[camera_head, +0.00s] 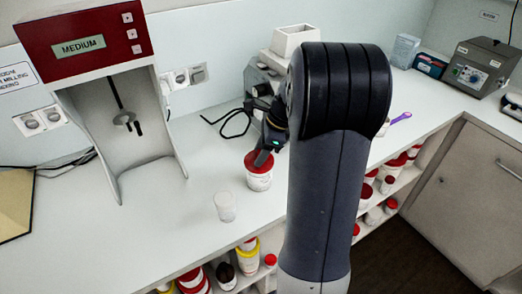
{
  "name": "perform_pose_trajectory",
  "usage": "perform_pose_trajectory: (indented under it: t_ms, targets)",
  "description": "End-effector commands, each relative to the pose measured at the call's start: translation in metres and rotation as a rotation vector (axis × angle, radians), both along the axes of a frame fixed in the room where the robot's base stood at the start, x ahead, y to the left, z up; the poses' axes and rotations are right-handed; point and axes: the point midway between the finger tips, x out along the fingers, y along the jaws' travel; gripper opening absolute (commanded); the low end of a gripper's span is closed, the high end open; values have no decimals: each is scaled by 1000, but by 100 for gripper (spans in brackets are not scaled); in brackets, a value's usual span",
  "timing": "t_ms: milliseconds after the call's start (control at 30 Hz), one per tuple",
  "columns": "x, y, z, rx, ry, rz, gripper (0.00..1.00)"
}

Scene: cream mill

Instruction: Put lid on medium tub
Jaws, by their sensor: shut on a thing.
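A white tub (259,182) with print on its side stands upright on the counter, left of my arm. A red lid (252,160) sits at the top of this tub; whether it is fully seated cannot be told. My gripper (263,158) points down at the lid and is shut on it. The arm hides part of the gripper and fingers. A smaller, whitish cup-like container (225,206) stands to the left and nearer, with no red lid on it. Which of the two is the medium tub cannot be told from the picture.
A red-topped machine (85,40) reading "MEDIUM" stands at left. A grey device with a white hopper (294,38) stands behind my gripper. A purple-handled tool (401,117) lies right of my arm. Shelves below hold several tubs. The counter (150,235) is clear at front left.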

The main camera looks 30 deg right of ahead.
Motion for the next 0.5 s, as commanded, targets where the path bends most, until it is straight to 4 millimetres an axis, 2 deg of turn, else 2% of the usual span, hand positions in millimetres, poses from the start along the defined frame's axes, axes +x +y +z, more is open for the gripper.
perform_pose_trajectory:
  t_ms: [467, 500]
  targets:
    - [0, 0, -2, 0, 0, 0, 23]
    - [0, 0, -2, 0, 0, 0, 46]
